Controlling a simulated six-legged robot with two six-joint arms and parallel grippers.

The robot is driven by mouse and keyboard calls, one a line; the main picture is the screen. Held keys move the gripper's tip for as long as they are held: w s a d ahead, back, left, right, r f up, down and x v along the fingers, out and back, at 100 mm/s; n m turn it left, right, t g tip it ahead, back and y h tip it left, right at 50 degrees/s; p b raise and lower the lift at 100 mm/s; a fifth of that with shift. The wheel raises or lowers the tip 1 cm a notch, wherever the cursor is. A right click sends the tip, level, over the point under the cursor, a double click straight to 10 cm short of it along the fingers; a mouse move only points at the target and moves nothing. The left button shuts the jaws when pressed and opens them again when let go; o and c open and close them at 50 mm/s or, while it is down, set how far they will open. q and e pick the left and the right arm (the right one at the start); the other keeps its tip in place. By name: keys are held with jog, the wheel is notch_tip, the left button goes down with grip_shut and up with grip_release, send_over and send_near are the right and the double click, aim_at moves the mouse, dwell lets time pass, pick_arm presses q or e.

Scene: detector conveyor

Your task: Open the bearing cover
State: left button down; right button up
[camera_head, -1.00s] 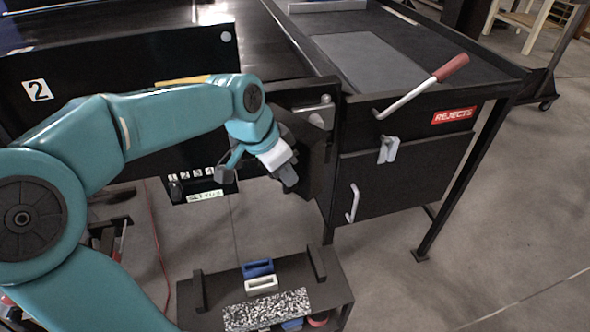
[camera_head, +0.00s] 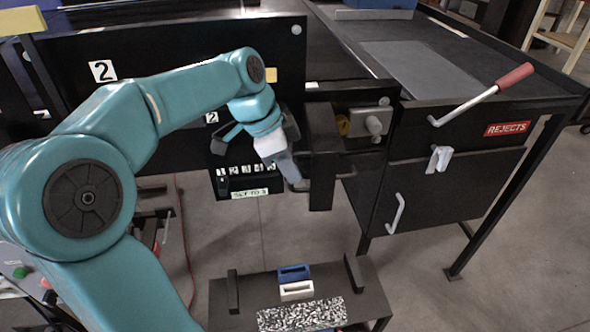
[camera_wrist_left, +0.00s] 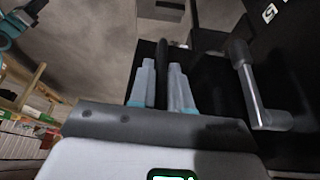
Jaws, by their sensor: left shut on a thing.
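The bearing cover (camera_head: 323,150) is a black box-like flap on the front of the conveyor, standing swung out from the frame. In the left wrist view, the two fingers (camera_wrist_left: 163,88) close around a black bar (camera_wrist_left: 162,62). The fingertips are partly hidden against the dark cover in the head view. My right gripper is not in view.
A dark lever (camera_head: 226,138) stands left of my wrist above a numbered panel (camera_head: 245,181). A red-handled lever (camera_head: 485,93) and the rejects bin door (camera_head: 425,195) are to the right. A low bench (camera_head: 362,295) with small blocks stands below.

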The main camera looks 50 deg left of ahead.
pick_arm(q)
jog(key=shift+a+r, duration=0.1)
dwell(0.4)
jog(key=c, duration=1.2)
grip_release()
jog(key=shift+w, duration=0.1)
jog(key=shift+o, duration=0.2)
jog(key=p+v, duration=0.2)
jog(key=v, duration=1.4)
